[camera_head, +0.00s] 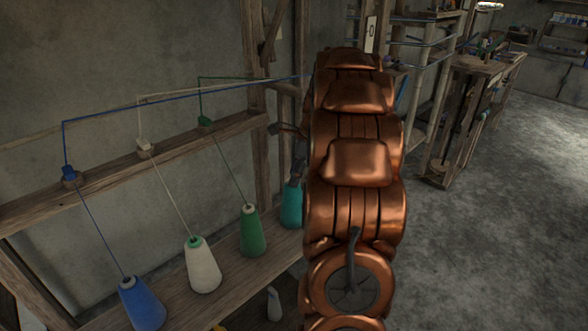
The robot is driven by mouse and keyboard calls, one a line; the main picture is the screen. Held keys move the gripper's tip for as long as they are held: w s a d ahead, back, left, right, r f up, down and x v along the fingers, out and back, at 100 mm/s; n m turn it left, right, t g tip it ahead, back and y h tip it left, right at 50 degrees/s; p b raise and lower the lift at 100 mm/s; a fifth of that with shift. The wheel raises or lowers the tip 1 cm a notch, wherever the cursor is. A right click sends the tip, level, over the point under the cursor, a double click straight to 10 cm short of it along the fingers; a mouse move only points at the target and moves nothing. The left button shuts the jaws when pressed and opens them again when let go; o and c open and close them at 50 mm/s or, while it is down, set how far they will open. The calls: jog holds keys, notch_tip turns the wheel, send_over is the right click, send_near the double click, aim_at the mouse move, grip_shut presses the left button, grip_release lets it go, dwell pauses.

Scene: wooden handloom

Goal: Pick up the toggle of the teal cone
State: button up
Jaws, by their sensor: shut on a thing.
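The teal cone (291,206) stands on the lower shelf, its right side hidden by my copper arm. My gripper (298,150) shows only as a dark, partly hidden shape just left of the arm, above the teal cone and near the right end of the upper rail. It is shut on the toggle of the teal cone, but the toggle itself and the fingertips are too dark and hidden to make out.
Blue (142,304), white (203,268) and green (253,232) cones stand left on the shelf. Their threads rise to blue (70,177), white (145,148) and green (205,122) toggles on the wooden rail (108,165). A wooden post (257,100) stands behind. Floor is clear at right.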

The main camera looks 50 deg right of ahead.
jog(key=s+a+r, duration=0.1)
jog(key=s+a, duration=0.5)
jog(key=s, duration=0.2)
jog(key=shift+s+a, duration=0.4)
dwell(0.6)
